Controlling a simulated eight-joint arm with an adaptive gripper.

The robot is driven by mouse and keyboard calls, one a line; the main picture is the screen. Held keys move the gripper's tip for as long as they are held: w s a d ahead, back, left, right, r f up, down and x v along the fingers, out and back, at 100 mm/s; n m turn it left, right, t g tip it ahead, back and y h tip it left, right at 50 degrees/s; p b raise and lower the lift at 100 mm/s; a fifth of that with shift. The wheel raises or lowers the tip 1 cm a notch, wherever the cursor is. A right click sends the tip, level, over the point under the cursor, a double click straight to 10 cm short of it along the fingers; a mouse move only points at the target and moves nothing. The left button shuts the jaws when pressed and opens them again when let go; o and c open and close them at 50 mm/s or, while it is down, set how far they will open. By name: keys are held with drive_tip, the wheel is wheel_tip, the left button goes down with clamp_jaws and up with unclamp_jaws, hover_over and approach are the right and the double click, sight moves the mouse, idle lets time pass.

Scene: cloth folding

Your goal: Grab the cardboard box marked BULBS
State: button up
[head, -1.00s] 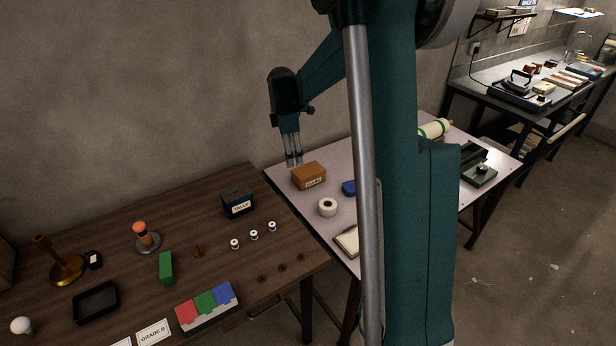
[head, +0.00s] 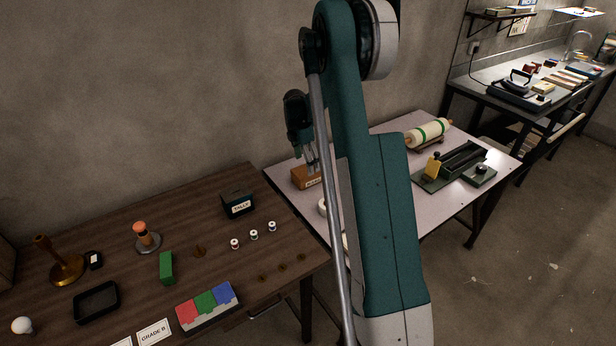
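The brown cardboard box (head: 303,181) sits near the left back part of the pale table (head: 476,199). Its white label is partly covered by my arm, and the lettering is too small to read surely. My gripper (head: 312,168) points down at the box's upper right side, in front of or above it in the picture. I cannot tell whether it touches the box. The fingers are small and partly behind my arm's rod, so their opening is unclear.
A white tape roll (head: 323,207) is partly hidden behind my arm. A dark wooden table (head: 130,240) with a black TALLY box (head: 237,204) stands left. A green-banded roll (head: 428,133) and a black device (head: 462,160) lie on the pale table's right.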

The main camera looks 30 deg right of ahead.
idle(0.3)
drive_tip(key=shift+d+f, duration=0.2)
drive_tip(key=shift+f, duration=1.1)
drive_tip(key=shift+b, duration=0.3)
drive_tip(key=shift+d+f+b, duration=0.2)
drive_tip(key=shift+f+b, duration=0.2)
drive_tip(key=shift+f, duration=0.9)
drive_tip(key=shift+d+f+b, duration=0.15)
drive_tip(key=shift+f+b, duration=0.25)
drive_tip(key=shift+f, duration=0.85)
drive_tip(key=c, duration=1.1)
